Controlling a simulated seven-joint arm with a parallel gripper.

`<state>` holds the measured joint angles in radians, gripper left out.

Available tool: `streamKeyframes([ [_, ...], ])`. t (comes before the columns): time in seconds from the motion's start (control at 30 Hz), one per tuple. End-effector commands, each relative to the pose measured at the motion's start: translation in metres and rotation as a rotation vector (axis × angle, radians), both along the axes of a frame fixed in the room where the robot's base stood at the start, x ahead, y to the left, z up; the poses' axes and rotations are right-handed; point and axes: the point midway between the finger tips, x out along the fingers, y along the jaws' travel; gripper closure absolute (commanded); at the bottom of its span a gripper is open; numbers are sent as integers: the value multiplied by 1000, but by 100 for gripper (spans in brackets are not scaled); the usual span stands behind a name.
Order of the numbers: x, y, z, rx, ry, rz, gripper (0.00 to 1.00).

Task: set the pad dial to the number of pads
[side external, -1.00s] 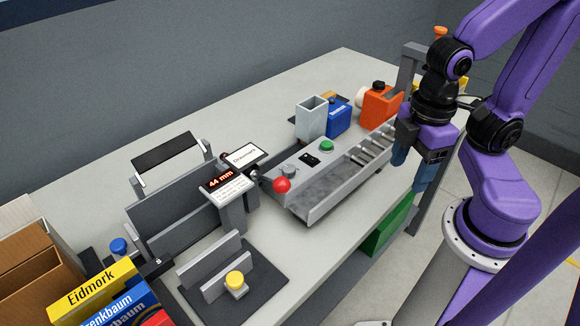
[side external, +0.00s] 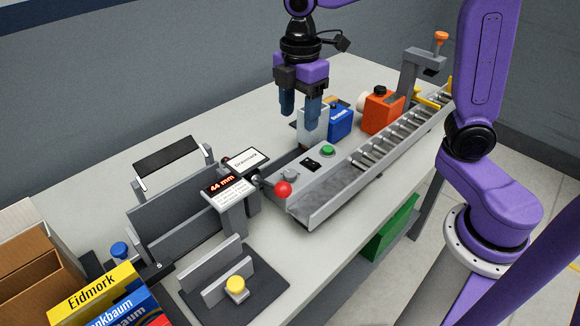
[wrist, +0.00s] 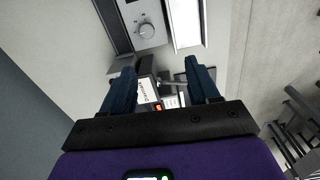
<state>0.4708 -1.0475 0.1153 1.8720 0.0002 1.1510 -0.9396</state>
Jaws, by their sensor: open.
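A round grey dial (side external: 290,175) sits on the grey control panel (side external: 316,176) beside the roller conveyor. It also shows at the top of the wrist view (wrist: 146,31), with small marks around it too small to read. My gripper (side external: 299,120) is open and empty, fingers pointing down, above the panel's far side and in front of the light-grey holder. In the wrist view its blue fingers (wrist: 160,70) are spread, and the dial lies beyond the fingertips, not between them. I cannot make out any pads.
The panel also has a black switch (side external: 311,163) and a green button (side external: 327,151). A red ball knob (side external: 283,189) stands at its near end. A display (side external: 223,185) reads 44 mm, beside a name card (side external: 246,160). Blue (side external: 341,121) and orange (side external: 382,110) containers stand behind.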

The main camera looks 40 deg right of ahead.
Motion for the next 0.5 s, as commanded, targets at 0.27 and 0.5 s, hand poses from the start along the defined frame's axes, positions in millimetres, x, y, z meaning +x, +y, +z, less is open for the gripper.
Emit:
streamKeyframes([
  [0.27, 29, -4, 1, -2, 3, 55, 40],
  [0.5, 28, -5, -26, -5, 7, 56, 40],
])
